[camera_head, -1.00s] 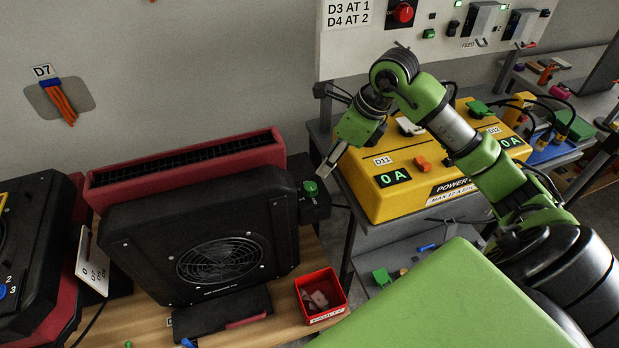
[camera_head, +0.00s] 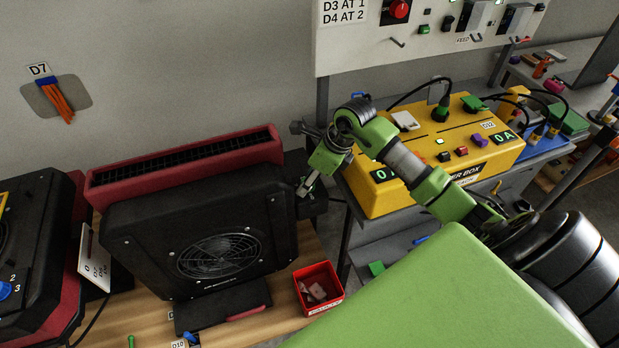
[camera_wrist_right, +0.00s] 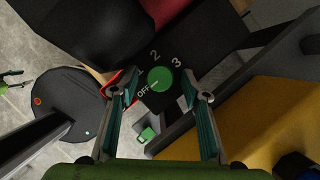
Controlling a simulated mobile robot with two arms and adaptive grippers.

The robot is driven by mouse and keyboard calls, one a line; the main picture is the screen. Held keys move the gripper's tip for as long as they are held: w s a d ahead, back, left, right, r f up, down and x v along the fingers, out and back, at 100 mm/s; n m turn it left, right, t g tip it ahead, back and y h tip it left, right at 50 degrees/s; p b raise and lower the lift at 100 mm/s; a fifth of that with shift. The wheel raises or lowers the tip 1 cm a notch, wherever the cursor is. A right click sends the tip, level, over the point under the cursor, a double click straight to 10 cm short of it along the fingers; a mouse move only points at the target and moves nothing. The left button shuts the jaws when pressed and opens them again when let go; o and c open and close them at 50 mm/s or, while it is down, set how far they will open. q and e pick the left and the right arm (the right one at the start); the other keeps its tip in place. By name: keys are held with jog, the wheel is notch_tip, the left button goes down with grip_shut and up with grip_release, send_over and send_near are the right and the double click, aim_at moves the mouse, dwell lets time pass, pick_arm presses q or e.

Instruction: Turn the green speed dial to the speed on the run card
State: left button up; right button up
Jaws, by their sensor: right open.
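The green speed dial (camera_wrist_right: 160,79) is on a black panel marked OFF, 2 and 3 in the right wrist view. A short pale mark on it seems to point toward OFF. My right gripper (camera_wrist_right: 158,92) is open, with one finger on each side of the dial; I cannot tell whether they touch it. In the head view my right gripper (camera_head: 306,186) is at the right side of the black fan unit (camera_head: 190,235) and hides the dial. A white card (camera_head: 345,12) at the top reads "D3 AT 1" and "D4 AT 2"; its upper part is cut off.
A yellow power box (camera_head: 400,200) with plugs stands right of the fan unit. A red bin (camera_head: 318,288) with small pieces sits in front. A red vented box (camera_head: 190,160) is behind the unit. Another black machine (camera_head: 30,240) stands at the left.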

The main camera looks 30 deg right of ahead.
jog(key=c, duration=1.1)
jog(key=shift+a+m+t+h, duration=0.15)
jog(key=shift+m+h, duration=0.25)
jog(key=shift+m, duration=0.8)
jog(key=shift+m+t+h, duration=0.15)
jog(key=shift+m+h, duration=0.25)
jog(key=shift+m, duration=0.8)
jog(key=o, duration=1.1)
